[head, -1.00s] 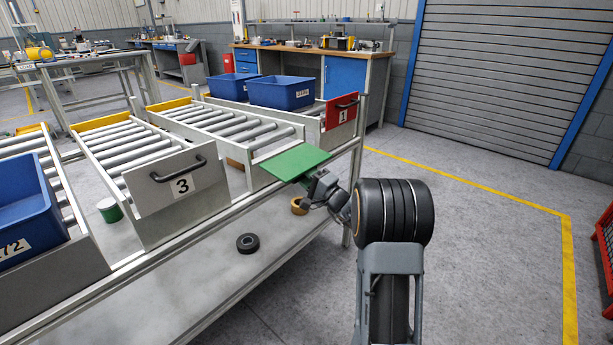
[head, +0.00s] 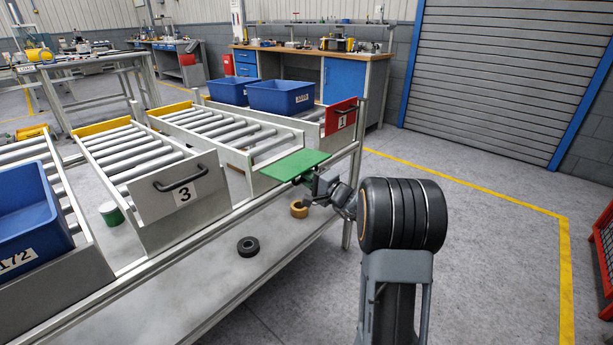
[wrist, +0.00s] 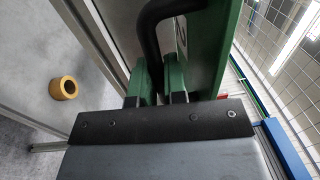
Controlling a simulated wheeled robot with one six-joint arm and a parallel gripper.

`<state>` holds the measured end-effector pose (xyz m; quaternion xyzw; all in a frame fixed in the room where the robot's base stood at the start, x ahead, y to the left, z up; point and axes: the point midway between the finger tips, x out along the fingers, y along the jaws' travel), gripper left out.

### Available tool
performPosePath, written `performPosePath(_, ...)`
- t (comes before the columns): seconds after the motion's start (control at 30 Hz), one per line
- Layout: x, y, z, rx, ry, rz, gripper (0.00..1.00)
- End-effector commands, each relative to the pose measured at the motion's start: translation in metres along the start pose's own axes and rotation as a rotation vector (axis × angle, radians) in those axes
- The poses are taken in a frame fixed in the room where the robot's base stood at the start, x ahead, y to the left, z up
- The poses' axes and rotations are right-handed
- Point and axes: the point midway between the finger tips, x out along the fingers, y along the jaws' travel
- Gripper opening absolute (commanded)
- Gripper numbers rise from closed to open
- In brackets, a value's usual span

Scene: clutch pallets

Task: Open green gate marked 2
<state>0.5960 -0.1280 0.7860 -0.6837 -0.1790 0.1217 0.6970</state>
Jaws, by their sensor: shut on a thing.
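The green gate (head: 296,164) is swung down nearly flat at the front end of its roller lane, between gate 3 and the red gate. Its marked face is turned away in the head view. My gripper (head: 307,183) is beneath it. In the wrist view, the green gate (wrist: 212,45) stands beside my fingers, with part of a number visible on it. Its black bar handle (wrist: 150,38) runs down between my fingers, and my gripper is shut on it. The fingers hide the gripped part.
The grey gate 3 (head: 172,190) and the red gate 1 (head: 342,117) are upright on either side. A black roll (head: 248,246) and a tan roll (head: 299,208) lie on the lower shelf. Open floor (head: 490,270) is on the right.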

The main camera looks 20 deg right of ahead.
Motion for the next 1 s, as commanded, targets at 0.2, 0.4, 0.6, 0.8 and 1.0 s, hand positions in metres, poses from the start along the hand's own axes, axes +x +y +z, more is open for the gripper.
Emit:
performPosePath(0.2, 0.000, -0.003, 0.000, -0.001, 0.001, 0.019, 0.00)
performPosePath(0.4, 0.000, -0.003, 0.000, -0.001, 0.001, 0.018, 0.21)
performPosePath(0.6, -0.001, -0.003, 0.000, -0.001, 0.001, 0.018, 0.36)
performPosePath(0.8, -0.001, -0.003, -0.001, -0.001, 0.001, 0.018, 0.36)
performPosePath(1.0, -0.018, -0.004, -0.001, -0.002, 0.004, 0.019, 0.36)
